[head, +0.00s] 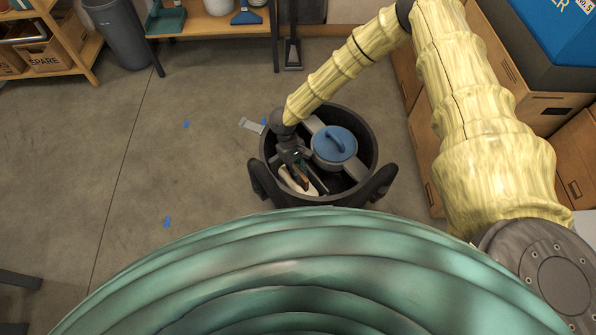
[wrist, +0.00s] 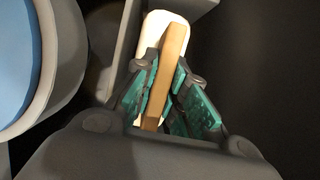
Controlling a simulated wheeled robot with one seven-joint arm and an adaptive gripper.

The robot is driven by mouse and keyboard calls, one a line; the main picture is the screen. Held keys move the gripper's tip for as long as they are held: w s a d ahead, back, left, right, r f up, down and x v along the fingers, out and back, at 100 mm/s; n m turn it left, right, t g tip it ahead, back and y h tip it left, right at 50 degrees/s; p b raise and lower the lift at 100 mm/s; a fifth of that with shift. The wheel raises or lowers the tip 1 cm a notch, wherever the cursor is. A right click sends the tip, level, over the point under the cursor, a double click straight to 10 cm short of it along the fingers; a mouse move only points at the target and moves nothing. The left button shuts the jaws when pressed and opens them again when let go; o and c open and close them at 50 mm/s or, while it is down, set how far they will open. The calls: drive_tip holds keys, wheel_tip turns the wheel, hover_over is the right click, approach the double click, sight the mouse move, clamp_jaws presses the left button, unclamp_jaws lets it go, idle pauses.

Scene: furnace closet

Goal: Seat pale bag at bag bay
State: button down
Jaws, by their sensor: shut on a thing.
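A pale cream bag (head: 289,180) is low in the left part of a round black tub (head: 371,150), partly hidden by my gripper. In the wrist view, the pale bag (wrist: 152,24) has a tan strip (wrist: 172,50) along its top. My gripper (wrist: 165,88) is shut on this strip between teal-padded fingers. In the head view, my gripper (head: 297,166) points down inside the tub. The bag lies beside a grey divider (wrist: 124,50). No marking shows which space is the bag bay, and I cannot tell whether the bag touches the floor.
A grey canister with a blue lid (head: 335,146) stands in the tub, right of my gripper and close to it. A grey tag (head: 252,126) is at the tub's left rim. Cartons (head: 573,150) stand at the right. The floor at left is mostly clear.

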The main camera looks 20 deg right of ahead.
drive_tip(key=shift+f, duration=0.2)
drive_tip(key=c, duration=1.4)
unclamp_jaws()
drive_tip(key=shift+o, duration=0.2)
drive_tip(key=shift+r, duration=0.1)
drive_tip(key=shift+p+v, duration=1.85)
drive_tip(key=shift+v, duration=2.15)
